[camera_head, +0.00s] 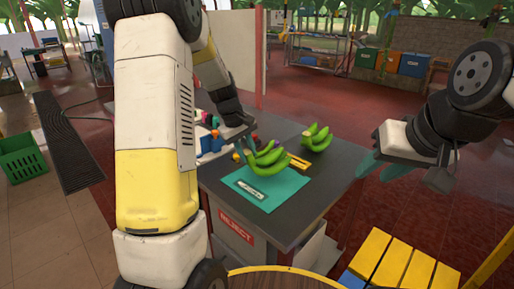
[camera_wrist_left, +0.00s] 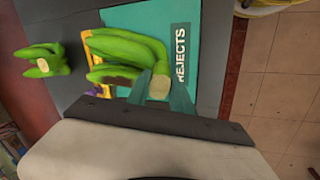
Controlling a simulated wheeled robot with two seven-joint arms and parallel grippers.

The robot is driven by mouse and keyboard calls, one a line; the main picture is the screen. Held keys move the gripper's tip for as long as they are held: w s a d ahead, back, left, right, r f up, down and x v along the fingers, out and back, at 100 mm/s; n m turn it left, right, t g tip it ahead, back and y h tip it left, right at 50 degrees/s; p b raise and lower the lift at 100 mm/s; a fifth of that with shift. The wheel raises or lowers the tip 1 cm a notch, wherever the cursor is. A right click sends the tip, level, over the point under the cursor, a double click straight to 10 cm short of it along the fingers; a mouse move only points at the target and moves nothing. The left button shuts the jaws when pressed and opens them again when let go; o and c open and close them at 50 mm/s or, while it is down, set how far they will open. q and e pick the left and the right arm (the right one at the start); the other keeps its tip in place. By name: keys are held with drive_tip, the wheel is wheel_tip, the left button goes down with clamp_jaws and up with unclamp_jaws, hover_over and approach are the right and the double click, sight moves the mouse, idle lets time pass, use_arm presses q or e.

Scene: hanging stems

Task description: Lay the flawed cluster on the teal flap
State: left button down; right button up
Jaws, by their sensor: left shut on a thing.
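A green banana cluster (camera_head: 268,165) is at the back edge of the teal flap (camera_head: 285,190), partly over it. My left gripper (camera_head: 248,141) is shut on its stem. In the left wrist view the cut stem end shows between the teal fingers (camera_wrist_left: 161,90), with the cluster (camera_wrist_left: 130,50) reaching over the teal flap (camera_wrist_left: 190,15), beside its REJECTS label.
A second green cluster (camera_head: 317,137) lies further back on the dark table (camera_head: 320,177). Small coloured items (camera_head: 210,137) crowd the table's left side. A red REJECT sign (camera_head: 236,227) is on the table's front.

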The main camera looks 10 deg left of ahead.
use_arm(q)
drive_tip(key=shift+w+f+n, duration=0.15)
drive_tip(key=shift+w+n, duration=0.15)
drive_tip(key=shift+w, duration=0.15)
drive_tip(key=shift+f, duration=2.25)
drive_tip(key=c, duration=1.1)
unclamp_jaws()
drive_tip(key=shift+o, duration=0.2)
drive_tip(key=shift+s, duration=0.1)
